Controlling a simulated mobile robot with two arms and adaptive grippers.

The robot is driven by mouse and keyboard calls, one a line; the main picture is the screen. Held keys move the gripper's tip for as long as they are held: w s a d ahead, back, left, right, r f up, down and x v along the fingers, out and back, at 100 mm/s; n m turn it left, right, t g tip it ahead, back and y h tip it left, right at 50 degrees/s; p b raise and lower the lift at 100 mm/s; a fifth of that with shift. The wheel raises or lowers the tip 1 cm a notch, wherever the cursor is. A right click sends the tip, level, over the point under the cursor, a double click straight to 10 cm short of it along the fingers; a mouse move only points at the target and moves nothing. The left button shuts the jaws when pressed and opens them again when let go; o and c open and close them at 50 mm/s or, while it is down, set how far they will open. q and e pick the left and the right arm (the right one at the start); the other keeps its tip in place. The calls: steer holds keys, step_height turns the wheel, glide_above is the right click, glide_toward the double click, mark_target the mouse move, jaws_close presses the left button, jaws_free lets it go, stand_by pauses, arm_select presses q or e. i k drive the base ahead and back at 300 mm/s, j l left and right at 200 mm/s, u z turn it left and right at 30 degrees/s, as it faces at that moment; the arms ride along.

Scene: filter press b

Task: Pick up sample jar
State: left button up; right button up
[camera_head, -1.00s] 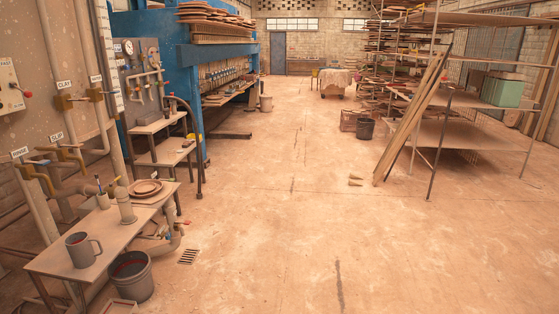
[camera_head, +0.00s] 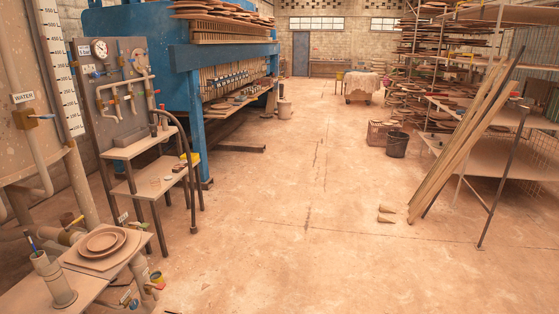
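I cannot make out for certain which thing is the sample jar. Small dark items (camera_head: 178,167) sit on the lower shelf of a narrow two-level stand (camera_head: 143,187) at the left, and a small dark cylinder (camera_head: 154,130) shows at its upper level. They are too small to identify. Neither of my grippers is in view.
Round clay plates (camera_head: 102,241) lie on the bench (camera_head: 30,296). The blue press (camera_head: 190,100) stands behind the stand. Leaning planks (camera_head: 462,140), a shelf rack and a dark bucket (camera_head: 397,144) are at right. The middle floor (camera_head: 290,220) is clear.

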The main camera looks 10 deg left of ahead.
mark_target(155, 184)
steer(key=i+j+u, duration=0.1)
steer(key=i+u, duration=0.25)
steer(key=i, duration=0.7)
steer(key=i+l+u, duration=0.3)
steer(key=i, duration=0.7)
steer(key=i+j, duration=0.05)
steer(key=j, duration=0.05)
